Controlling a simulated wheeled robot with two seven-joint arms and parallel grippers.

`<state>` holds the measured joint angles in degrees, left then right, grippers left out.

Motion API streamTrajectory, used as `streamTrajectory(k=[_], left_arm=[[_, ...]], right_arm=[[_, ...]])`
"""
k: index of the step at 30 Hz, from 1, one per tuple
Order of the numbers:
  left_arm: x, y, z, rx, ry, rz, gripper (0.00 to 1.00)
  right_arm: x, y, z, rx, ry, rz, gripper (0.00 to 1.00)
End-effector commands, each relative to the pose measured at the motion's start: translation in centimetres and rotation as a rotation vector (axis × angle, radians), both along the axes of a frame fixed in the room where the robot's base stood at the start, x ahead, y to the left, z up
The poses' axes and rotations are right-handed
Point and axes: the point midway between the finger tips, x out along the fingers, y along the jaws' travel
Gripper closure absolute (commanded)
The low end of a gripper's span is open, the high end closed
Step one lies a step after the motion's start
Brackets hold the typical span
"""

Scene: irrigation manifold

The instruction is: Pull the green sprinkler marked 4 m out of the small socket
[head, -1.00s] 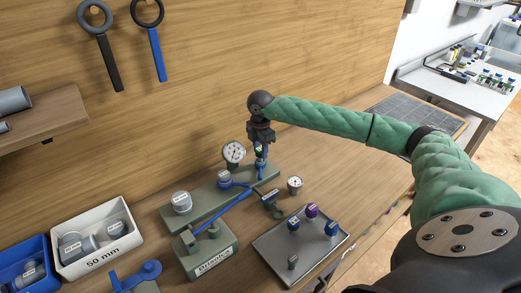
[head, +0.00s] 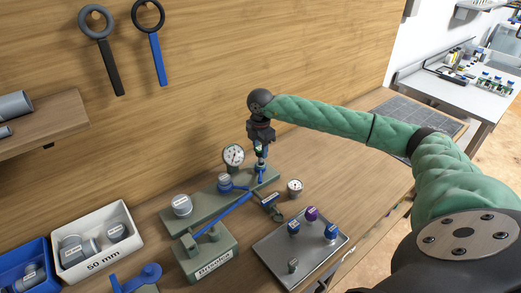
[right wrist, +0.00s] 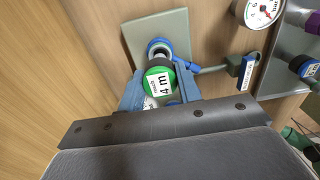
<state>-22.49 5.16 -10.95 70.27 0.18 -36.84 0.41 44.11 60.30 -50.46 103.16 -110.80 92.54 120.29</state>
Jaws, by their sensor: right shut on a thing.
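The green sprinkler marked 4 m (right wrist: 160,81) is between the blue fingers of my right gripper (right wrist: 158,85), which is shut on it. In the head view my right gripper (head: 261,146) points down over the far end of the grey-green manifold (head: 208,204). The small blue socket (right wrist: 158,46) sits on that end, right below the sprinkler, and its blue body shows in the head view (head: 261,174). A grey stem shows between cap and socket. I cannot tell whether its tip is still inside. My left gripper is not in view.
A pressure gauge (head: 233,155) stands close to the left of the gripper, a smaller gauge (head: 295,187) to the right. A metal tray (head: 267,247) with several coloured-top parts lies in front. A white 50 mm bin (head: 98,258) is at left. The wooden wall is behind.

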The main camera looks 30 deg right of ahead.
Motion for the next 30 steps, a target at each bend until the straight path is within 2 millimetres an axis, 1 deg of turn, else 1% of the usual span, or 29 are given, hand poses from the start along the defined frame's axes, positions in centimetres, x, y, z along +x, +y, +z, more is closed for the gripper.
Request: streamTrajectory(k=[13, 30], left_arm=[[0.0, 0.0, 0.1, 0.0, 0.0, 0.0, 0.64], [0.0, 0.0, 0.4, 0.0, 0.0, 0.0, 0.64]], right_arm=[[0.0, 0.0, 0.2, 0.0, -0.001, 0.0, 0.93], [0.0, 0.0, 1.6, 0.0, -0.001, 0.0, 0.93]])
